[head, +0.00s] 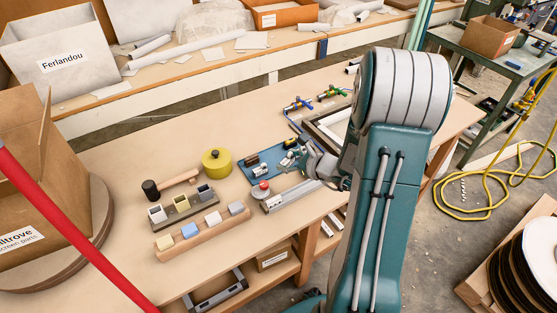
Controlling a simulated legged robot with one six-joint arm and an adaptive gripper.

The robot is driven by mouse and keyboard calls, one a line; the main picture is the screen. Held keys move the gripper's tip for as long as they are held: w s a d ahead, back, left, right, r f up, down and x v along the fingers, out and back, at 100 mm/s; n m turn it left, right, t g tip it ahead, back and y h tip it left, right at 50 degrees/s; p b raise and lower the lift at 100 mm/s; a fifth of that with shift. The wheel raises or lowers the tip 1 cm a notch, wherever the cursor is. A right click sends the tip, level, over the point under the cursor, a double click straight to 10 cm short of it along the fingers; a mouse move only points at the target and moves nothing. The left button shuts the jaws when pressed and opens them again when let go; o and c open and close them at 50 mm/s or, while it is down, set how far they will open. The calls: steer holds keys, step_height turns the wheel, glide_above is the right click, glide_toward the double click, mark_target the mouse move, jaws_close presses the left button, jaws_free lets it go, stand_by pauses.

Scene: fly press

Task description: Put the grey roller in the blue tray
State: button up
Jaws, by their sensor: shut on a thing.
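The blue tray (252,176) lies flat on the workbench at the middle, with small dark and light pieces in it. My gripper (293,160) reaches in from the right, low over the tray's right part. It is shut on a small grey piece at its fingertips, which looks like the grey roller (287,161). The fingers hide most of this piece, and I cannot tell whether it touches the tray floor. My gripper and arm also cover part of the tray's right side.
A grey rail fixture with a red knob (264,185) stands just in front of the tray. A yellow round tin (216,162) and wooden block holders (203,234) are left. Colourful valves (298,103) lie behind. A red bar (75,232) crosses the left foreground.

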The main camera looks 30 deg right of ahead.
steer(key=w+d+f, duration=0.1)
steer(key=w+f, duration=0.1)
steer(key=w, duration=0.1)
steer(key=w+d+f, duration=0.1)
steer(key=w+f, duration=0.2)
steer(key=w+d+f, duration=0.1)
steer(key=w+f, duration=0.1)
steer(key=w, duration=0.1)
steer(key=shift+w+d+f, duration=0.1)
steer(key=shift+w+f, duration=0.15)
steer(key=shift+w, duration=0.1)
steer(key=shift+w+d+f, duration=0.2)
steer(key=shift+w+f, duration=0.4)
steer(key=shift+f, duration=0.15)
step_height(320, 180, down, 3)
steer(key=o, duration=1)
steer(key=shift+o, duration=0.2)
steer(key=shift+r, duration=0.1)
